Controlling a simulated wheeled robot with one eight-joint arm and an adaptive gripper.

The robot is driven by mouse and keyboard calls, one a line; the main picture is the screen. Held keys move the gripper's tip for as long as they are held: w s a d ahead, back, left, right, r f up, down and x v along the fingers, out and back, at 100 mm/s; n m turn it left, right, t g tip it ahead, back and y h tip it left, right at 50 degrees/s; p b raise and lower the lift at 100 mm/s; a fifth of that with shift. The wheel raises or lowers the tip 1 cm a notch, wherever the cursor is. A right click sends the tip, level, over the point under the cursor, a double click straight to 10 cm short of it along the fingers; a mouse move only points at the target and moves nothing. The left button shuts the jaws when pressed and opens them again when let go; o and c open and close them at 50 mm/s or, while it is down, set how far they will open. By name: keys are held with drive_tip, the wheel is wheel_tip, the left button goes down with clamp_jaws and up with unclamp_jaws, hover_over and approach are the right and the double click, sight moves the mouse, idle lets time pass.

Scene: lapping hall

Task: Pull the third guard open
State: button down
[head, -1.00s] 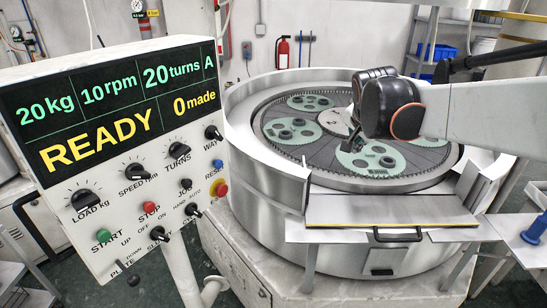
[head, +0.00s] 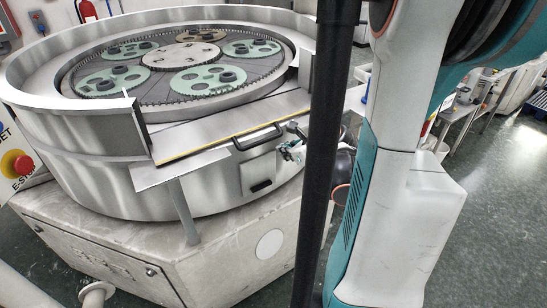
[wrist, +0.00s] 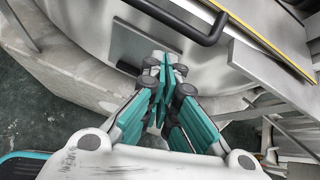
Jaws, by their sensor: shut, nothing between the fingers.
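A flat metal guard panel (head: 215,118) with a yellow edge strip lies across the gap in the round machine's wall. A black bar handle (head: 258,137) sits on its front side. I cannot tell whether this is the third guard. My gripper (head: 293,148) is just right of the handle, outside the machine, partly behind a dark upright pole. In the wrist view, my gripper (wrist: 165,75) is shut and empty, with the black handle (wrist: 182,20) beyond its tips and apart from them. A dark slot (head: 262,186) shows on the drum below the panel.
The round machine (head: 90,128) carries several green carriers with discs on its toothed plate. A support leg (head: 184,210) stands under a side shelf. An emergency stop (head: 17,164) is at far left. Green floor (head: 500,200) is open at right.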

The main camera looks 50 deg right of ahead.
drive_tip(key=s+d+f+m+b, duration=0.2)
drive_tip(key=s+f+m, duration=0.1)
drive_tip(key=w+r+b+x, duration=0.1)
drive_tip(key=b+x, duration=0.2)
drive_tip(key=x, duration=0.6)
drive_tip(key=shift+w+d+r+t+h, duration=0.1)
drive_tip(key=shift+w+r+t+h, duration=0.1)
drive_tip(key=shift+r, duration=0.7)
drive_tip(key=shift+w+r+t+h, duration=0.1)
drive_tip(key=shift+w+r+t, duration=0.1)
drive_tip(key=shift+r, duration=0.7)
